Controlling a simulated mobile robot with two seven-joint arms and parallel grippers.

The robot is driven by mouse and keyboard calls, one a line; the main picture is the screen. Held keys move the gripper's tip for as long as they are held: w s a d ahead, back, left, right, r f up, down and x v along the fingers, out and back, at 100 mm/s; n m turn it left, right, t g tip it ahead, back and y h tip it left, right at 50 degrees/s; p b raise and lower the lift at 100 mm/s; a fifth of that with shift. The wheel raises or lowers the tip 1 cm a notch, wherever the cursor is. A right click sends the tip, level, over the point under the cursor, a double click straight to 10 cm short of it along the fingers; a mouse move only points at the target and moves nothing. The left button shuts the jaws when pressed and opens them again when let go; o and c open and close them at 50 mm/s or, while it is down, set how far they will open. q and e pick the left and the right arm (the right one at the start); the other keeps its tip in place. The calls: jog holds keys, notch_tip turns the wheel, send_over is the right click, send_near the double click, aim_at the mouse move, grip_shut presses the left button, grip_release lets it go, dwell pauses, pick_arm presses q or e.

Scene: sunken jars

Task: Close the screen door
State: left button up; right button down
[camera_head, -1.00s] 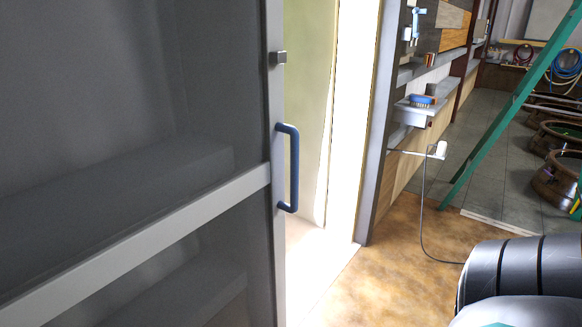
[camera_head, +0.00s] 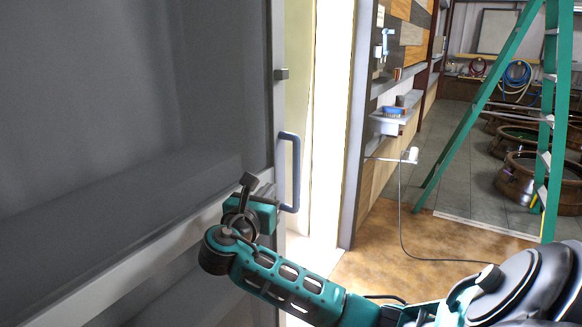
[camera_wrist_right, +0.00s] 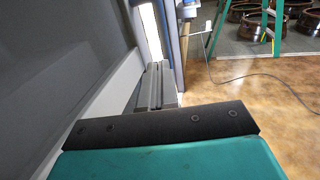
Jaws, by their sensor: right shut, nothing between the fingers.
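The screen door (camera_head: 130,100) is a dark grey mesh panel in a light grey frame, filling the left of the head view. Its blue-grey bar handle (camera_head: 295,172) is on the right edge. A bright open gap shows between that edge and the door post (camera_head: 352,140), so the door stands open. My right gripper (camera_head: 272,201) is in front of the door's crossbar, just left of the handle's lower end; I cannot tell whether it touches. Its fingers (camera_wrist_right: 154,84) are together and empty in the wrist view, pointing toward the gap. My left gripper is not in view.
A wall shelf (camera_head: 392,122) with a brush stands right of the doorway. A cable (camera_head: 402,215) hangs from a wall fixture to the brown floor (camera_head: 385,265). A green stepladder (camera_head: 478,115) and large round jars (camera_head: 525,180) stand farther right. The near brown floor is otherwise clear.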

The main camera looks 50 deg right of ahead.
aim_at(296, 161)
jog(key=x, duration=1.4)
jog(key=shift+s+d+r+b, duration=0.15)
jog(key=shift+s+r+b, duration=0.05)
jog(key=shift+r+b, duration=0.15)
